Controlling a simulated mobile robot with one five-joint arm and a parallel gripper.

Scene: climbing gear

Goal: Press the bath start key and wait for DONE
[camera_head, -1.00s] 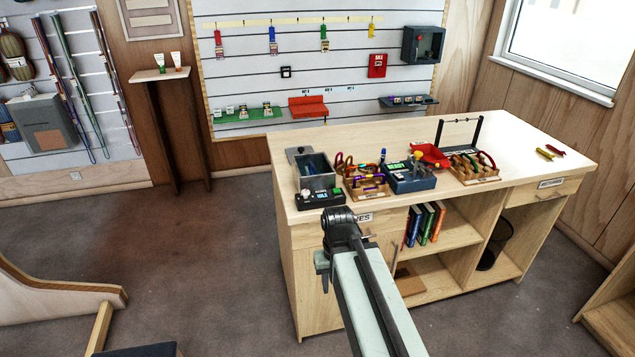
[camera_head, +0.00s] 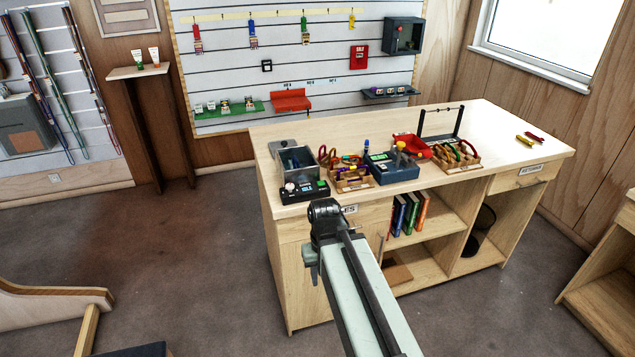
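The bath, a grey metal box (camera_head: 297,160), stands at the left end of the wooden counter. A black control unit (camera_head: 304,191) with a small lit display and a round pale part sits at its front, by the counter edge. Its text is too small to read, and I cannot single out the start key. My arm reaches up from the bottom of the picture, and its dark upper joint appears just below the control unit.
The counter (camera_head: 500,125) also holds a wooden tray of gear (camera_head: 352,186), a blue-grey device (camera_head: 394,170), a red scoop (camera_head: 412,146) and a rack of carabiners (camera_head: 457,164). Open floor lies left of the counter. A curved wooden piece (camera_head: 60,292) is at lower left.

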